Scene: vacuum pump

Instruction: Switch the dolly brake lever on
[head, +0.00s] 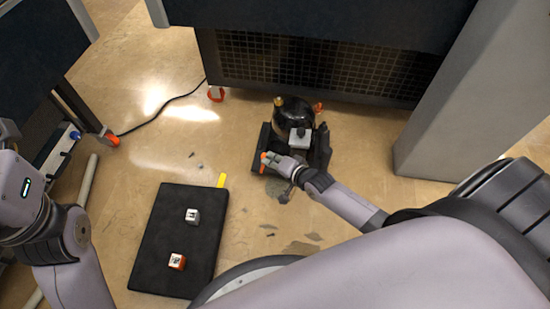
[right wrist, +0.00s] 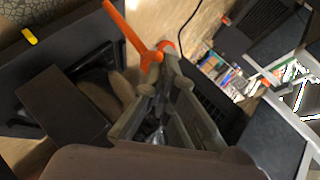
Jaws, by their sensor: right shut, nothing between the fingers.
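The black vacuum pump (head: 293,112) stands on a dark dolly (head: 262,142) on the floor in the head view. An orange lever (head: 264,156) shows at the dolly's left front. In the right wrist view the orange lever (right wrist: 125,28) slants down toward my fingertips. My right gripper (head: 271,160) is shut and empty, with its tips right beside the lever; I cannot tell whether they touch. The shut fingers also show in the right wrist view (right wrist: 158,66). My left arm is at the left edge of the head view; its gripper is out of frame.
A cabinet with a mesh front (head: 320,68) stands behind. A grey panel (head: 455,90) rises at right. A black cable (head: 160,108) crosses the floor.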

